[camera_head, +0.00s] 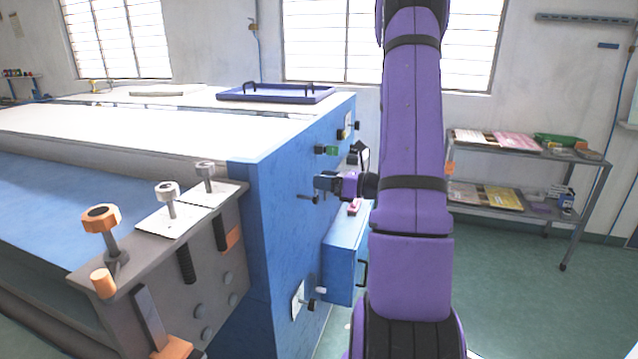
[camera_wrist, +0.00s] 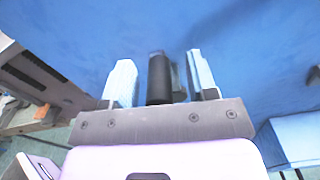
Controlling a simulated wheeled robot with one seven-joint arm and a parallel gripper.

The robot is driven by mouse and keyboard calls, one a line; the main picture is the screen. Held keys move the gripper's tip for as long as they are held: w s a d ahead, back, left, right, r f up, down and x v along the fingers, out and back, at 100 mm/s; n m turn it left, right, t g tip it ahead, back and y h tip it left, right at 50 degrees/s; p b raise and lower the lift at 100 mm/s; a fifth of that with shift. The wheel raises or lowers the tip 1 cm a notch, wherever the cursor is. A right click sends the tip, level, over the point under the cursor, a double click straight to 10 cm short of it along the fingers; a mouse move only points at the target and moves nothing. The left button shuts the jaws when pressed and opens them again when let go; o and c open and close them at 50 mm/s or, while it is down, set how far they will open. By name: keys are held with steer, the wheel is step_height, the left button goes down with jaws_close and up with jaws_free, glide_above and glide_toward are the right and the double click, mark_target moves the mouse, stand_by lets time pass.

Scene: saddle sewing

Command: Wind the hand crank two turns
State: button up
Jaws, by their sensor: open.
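My gripper (camera_head: 322,184) reaches left to the blue side panel of the large machine (camera_head: 290,170). In the wrist view its two pale fingers stand apart, with a black cylindrical handle (camera_wrist: 159,80) between them. This looks like the hand crank's grip. A gap shows on its right side; contact on its left cannot be told. A grey metal part shows just behind the handle. In the head view a short dark rod (camera_head: 307,197) sticks out beside the fingers, probably the same handle. The crank's arm and hub are mostly hidden by my gripper.
A blue box (camera_head: 343,265) with a red button on top juts from the panel below my gripper. Dark knobs (camera_head: 357,126) sit above it. Orange and metal knobs (camera_head: 101,218) stand on the near bracket. A shelf cart (camera_head: 480,210) stands right; the floor before it is clear.

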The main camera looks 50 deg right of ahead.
steer(key=c, duration=0.8)
steer(key=shift+o, duration=0.2)
steer(key=shift+a, duration=0.15)
steer(key=shift+s+a+f, duration=0.15)
steer(key=shift+s+a, duration=0.2)
steer(key=shift+a, duration=0.35)
steer(key=shift+a, duration=0.1)
steer(key=shift+s+a+f, duration=0.3)
steer(key=shift+a, duration=0.35)
